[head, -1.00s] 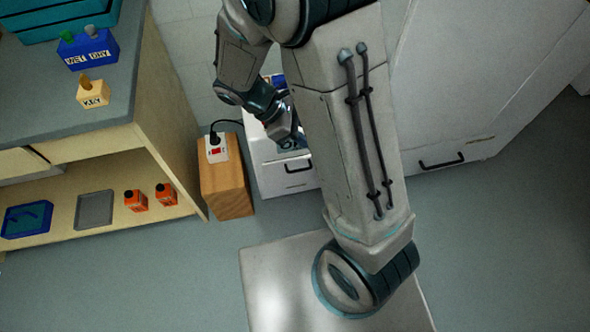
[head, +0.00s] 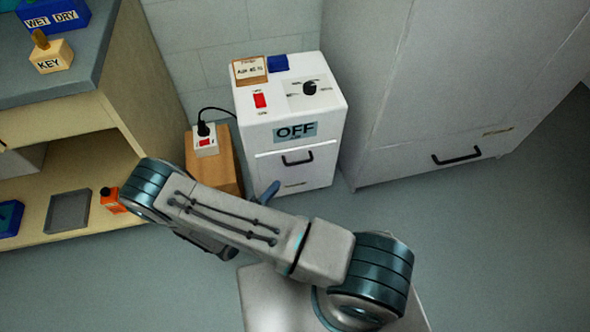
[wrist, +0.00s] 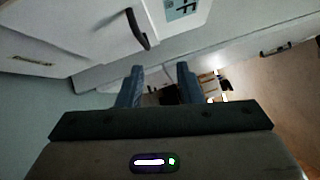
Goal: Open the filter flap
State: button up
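The white machine (head: 245,125) has an OFF display (head: 295,132) on its front. Below it is the front flap (head: 318,172), with a black bar handle (head: 297,160). The flap looks closed. The flap (wrist: 85,25) and its handle (wrist: 138,28) also show at the top of the wrist view, beyond and left of the fingertips. My gripper (wrist: 160,72) is open and empty, with its two blue fingers apart and not touching the handle. In the head view a blue finger (head: 268,192) shows just below and left of the flap; my arm hides the rest of the gripper.
A wooden block (head: 215,160) with a socket box (head: 205,143) and plug stands left of the machine. A tall white cabinet (head: 440,90) stands at right. A shelf bench (head: 120,100) is at left. The floor to the right is clear.

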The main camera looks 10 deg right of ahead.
aim_at(295, 163)
jog(key=w+d+n+b, duration=0.1)
jog(key=w+d, duration=0.2)
jog(key=w+d+f+t+b, duration=0.1)
jog(key=w+d, duration=0.2)
jog(key=w+d+n+y+b, duration=0.1)
jog(key=w+d, duration=0.2)
jog(key=shift+w+d+f+n+t, duration=0.1)
jog(key=shift+f+n+t, duration=0.2)
jog(key=shift+t, duration=0.1)
grip_shut()
